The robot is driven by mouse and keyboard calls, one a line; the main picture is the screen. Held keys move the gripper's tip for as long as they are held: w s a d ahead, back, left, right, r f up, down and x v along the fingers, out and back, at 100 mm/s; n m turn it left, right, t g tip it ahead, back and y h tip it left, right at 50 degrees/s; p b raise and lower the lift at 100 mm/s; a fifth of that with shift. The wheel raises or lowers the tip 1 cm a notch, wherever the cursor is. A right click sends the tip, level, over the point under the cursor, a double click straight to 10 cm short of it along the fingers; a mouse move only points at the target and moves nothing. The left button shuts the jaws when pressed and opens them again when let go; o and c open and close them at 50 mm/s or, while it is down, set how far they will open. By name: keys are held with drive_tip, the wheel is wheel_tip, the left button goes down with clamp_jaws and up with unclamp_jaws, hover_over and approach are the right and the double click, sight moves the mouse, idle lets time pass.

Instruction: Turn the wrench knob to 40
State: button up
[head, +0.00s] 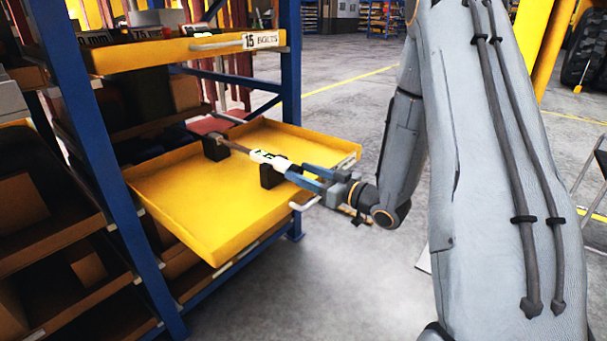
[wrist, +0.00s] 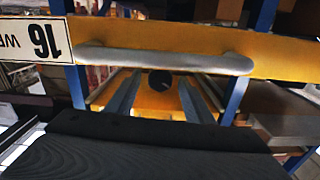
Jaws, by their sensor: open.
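The wrench (head: 243,149) lies across two black supports in the pulled-out yellow drawer (head: 195,205). Its white section with dark markings (head: 270,159) faces up in the head view, but its numbers are too small to read. My gripper (head: 300,175) is at the near end of the wrench, above the drawer's front side. Its two fingers (wrist: 158,88) stand apart in the wrist view. A dark round end (wrist: 160,80), likely the wrench knob, shows between and beyond them. Contact with the fingers cannot be told. In the head view the fingers cover the knob.
The drawer's grey handle (wrist: 165,59) and a label with 16 (wrist: 32,40), upside down, show close in the wrist view. A shelf above holds a drawer labelled 15 bolts (head: 263,40). Blue rack posts (head: 290,65) stand beside the drawer. Open floor (head: 345,110) lies behind.

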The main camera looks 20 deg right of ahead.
drive_tip(key=c, duration=1.1)
drive_tip(key=shift+o, duration=0.2)
drive_tip(key=shift+n, duration=2.3)
drive_tip(key=o, duration=1.1)
drive_tip(key=shift+c, duration=0.2)
drive_tip(key=p+v, duration=0.1)
drive_tip(key=v, duration=0.7)
